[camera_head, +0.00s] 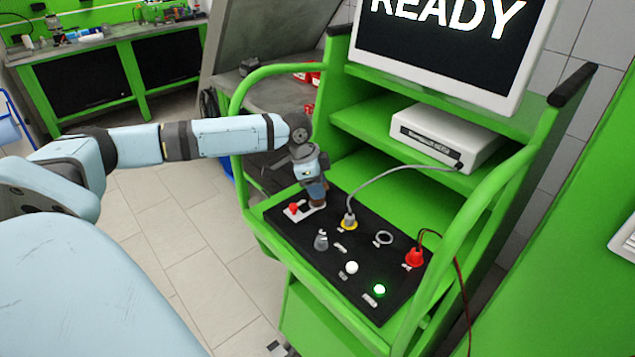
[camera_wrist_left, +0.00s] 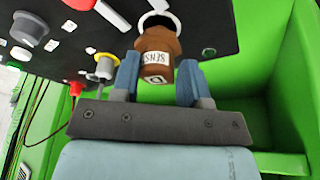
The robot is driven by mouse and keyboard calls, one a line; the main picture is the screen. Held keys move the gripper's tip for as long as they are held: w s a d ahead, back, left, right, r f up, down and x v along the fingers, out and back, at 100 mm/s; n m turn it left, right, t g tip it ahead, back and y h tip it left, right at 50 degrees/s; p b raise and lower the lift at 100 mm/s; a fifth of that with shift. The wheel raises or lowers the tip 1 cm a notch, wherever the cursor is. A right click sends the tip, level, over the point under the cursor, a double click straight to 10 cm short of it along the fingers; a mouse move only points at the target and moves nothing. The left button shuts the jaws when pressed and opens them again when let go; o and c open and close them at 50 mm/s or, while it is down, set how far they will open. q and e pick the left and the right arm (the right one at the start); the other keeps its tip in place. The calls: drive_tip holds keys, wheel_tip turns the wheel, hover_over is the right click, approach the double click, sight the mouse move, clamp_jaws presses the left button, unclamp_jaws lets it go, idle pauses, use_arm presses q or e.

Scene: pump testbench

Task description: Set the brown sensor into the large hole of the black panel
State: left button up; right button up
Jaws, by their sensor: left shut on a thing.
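The brown sensor (camera_wrist_left: 158,50), with a white label, is between the two blue fingers of my left gripper (camera_wrist_left: 157,78) in the left wrist view. The fingers are shut on it. Its far end overlaps the large hole (camera_wrist_left: 157,19) of the black panel (camera_wrist_left: 215,14), which has a pale rim and a dark inside. I cannot tell whether the end is inside the hole or just in front of it. In the head view my left gripper (camera_head: 316,186) is over the back left part of the panel (camera_head: 338,296), with the sensor (camera_head: 317,204) below it. My right gripper is not in view.
A yellow-ringed connector with a grey cable (camera_head: 349,221) stands close to the right of the gripper. A red switch (camera_head: 293,208) is to its left. A red plug (camera_head: 414,257) is farther right. Green rails (camera_head: 452,245) flank the panel.

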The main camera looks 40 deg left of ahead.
use_arm(q)
drive_tip(key=shift+p, duration=0.7)
idle(0.7)
drive_tip(key=c, duration=0.3)
drive_tip(key=shift+f, duration=0.3)
drive_tip(key=shift+r, duration=0.1)
idle(0.3)
drive_tip(key=shift+r+p, duration=0.65)
drive_tip(key=shift+p, duration=0.4)
drive_tip(key=shift+d+p, duration=0.3)
drive_tip(key=shift+p, duration=0.35)
idle(0.6)
